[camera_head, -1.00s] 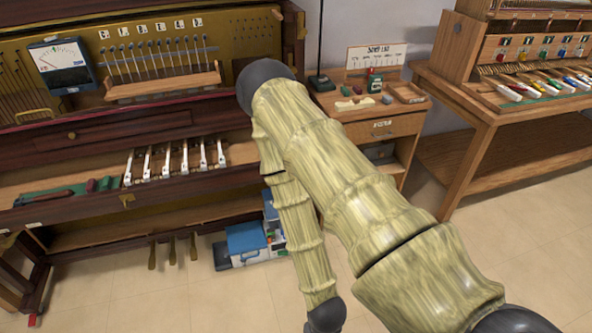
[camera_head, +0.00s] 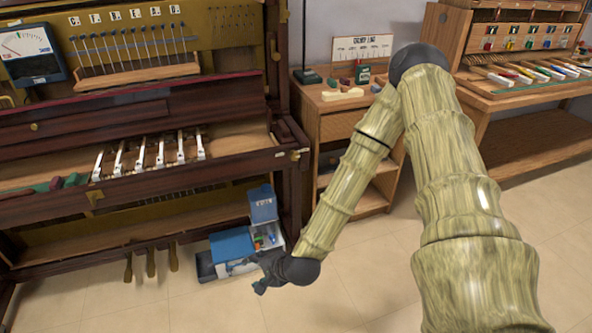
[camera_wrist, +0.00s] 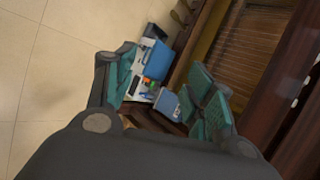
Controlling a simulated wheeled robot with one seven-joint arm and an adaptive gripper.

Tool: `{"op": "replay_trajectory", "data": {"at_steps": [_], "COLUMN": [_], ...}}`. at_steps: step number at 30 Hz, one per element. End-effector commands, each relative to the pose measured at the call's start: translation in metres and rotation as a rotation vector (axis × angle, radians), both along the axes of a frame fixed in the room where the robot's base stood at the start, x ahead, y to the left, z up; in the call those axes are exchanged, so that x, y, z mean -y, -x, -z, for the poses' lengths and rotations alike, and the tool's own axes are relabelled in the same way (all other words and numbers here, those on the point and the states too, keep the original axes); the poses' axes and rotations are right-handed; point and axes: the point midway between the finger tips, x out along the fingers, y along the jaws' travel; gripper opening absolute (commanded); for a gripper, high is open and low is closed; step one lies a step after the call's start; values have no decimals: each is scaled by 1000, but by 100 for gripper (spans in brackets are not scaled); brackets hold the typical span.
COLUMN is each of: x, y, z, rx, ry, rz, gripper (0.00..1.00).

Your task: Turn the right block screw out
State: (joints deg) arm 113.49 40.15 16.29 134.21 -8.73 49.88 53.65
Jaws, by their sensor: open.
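The upright piano (camera_head: 140,108) stands open at the left in the head view, with several white keys (camera_head: 150,152) in its key bed. I cannot make out the right block screw itself. My gripper (camera_head: 261,277) is low, in front of the piano's lower right and beside the blue toolbox (camera_head: 232,243). It is well below the key bed. In the wrist view, my gripper (camera_wrist: 167,88) is open and empty, with teal-padded fingers apart. The toolbox (camera_wrist: 156,58) shows between and beyond them.
The toolbox stands on the floor with its blue lids open and small coloured items inside. A wooden side table (camera_head: 335,120) with small items stands right of the piano. A workbench (camera_head: 530,140) with coloured keys is farther right. The floor in front is clear.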

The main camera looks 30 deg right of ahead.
Motion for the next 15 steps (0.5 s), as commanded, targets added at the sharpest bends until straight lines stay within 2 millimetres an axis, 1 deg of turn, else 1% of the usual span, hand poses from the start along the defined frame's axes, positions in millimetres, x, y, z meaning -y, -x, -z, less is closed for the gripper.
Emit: {"op": "replay_trajectory", "data": {"at_steps": [1,6,11,15], "x": [8,35,69,104], "y": [-16,-59,-94,-118], "z": [3,-16,-38,-59], "rx": [31,122,214,299], "ry": [-53,-241,-430,-606], "rz": [65,271,451,595], "gripper": [54,54,54,54]}}
